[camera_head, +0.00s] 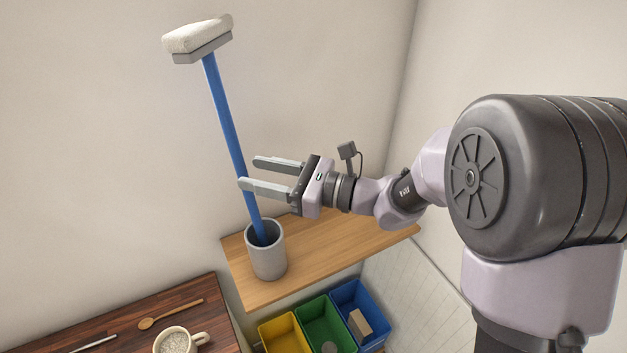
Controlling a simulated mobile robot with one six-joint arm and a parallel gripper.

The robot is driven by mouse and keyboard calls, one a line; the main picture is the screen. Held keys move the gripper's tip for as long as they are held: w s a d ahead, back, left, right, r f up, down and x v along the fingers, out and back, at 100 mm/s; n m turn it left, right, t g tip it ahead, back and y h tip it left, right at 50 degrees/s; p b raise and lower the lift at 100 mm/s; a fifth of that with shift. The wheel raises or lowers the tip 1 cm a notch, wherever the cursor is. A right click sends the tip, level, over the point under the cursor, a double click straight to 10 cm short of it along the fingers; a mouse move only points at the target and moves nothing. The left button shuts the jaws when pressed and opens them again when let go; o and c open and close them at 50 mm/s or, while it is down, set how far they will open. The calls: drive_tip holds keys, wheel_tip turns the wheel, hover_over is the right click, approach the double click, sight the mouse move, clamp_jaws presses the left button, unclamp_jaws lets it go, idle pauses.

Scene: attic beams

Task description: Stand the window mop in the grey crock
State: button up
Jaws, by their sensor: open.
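The window mop (226,122) has a blue handle and a white fluffy head on a grey bar. It stands head up in the grey crock (267,262), its handle's lower end inside the opening and leaning with the head to the left. The crock stands at the left end of a wooden shelf. My gripper (247,173) is open beside the handle, above the crock. The near fingertip overlaps the handle's edge in the picture; whether it touches I cannot tell. The handle's bottom is hidden inside the crock.
The wooden shelf (335,247) is clear to the crock's right. Below are yellow (285,334), green (322,330) and blue (352,295) bins. A dark wood table at lower left holds a mug (176,343) and a wooden spoon (170,314).

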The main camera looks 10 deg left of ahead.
drive_tip(key=s+d+b, duration=0.1)
drive_tip(key=d, duration=1.6)
drive_tip(key=shift+s+r, duration=0.15)
drive_tip(key=shift+s, duration=0.1)
drive_tip(key=s+d+f+n+g+h+b, duration=0.1)
drive_tip(key=s+d+f+n+h+b, duration=0.1)
drive_tip(key=s+f+n+h+b, duration=0.45)
drive_tip(key=s+d+f+n+h+b, duration=0.2)
drive_tip(key=s+f+n+h+b, duration=0.15)
drive_tip(key=s+f+b, duration=0.5)
drive_tip(key=d+f+n+t+h+b, duration=0.4)
drive_tip(key=d+f+t+h, duration=0.1)
drive_tip(key=d, duration=0.4)
drive_tip(key=shift+s+f+n+h+b, duration=0.3)
drive_tip(key=shift+f+h, duration=0.1)
drive_tip(key=shift+f, duration=0.35)
drive_tip(key=shift+d, duration=0.1)
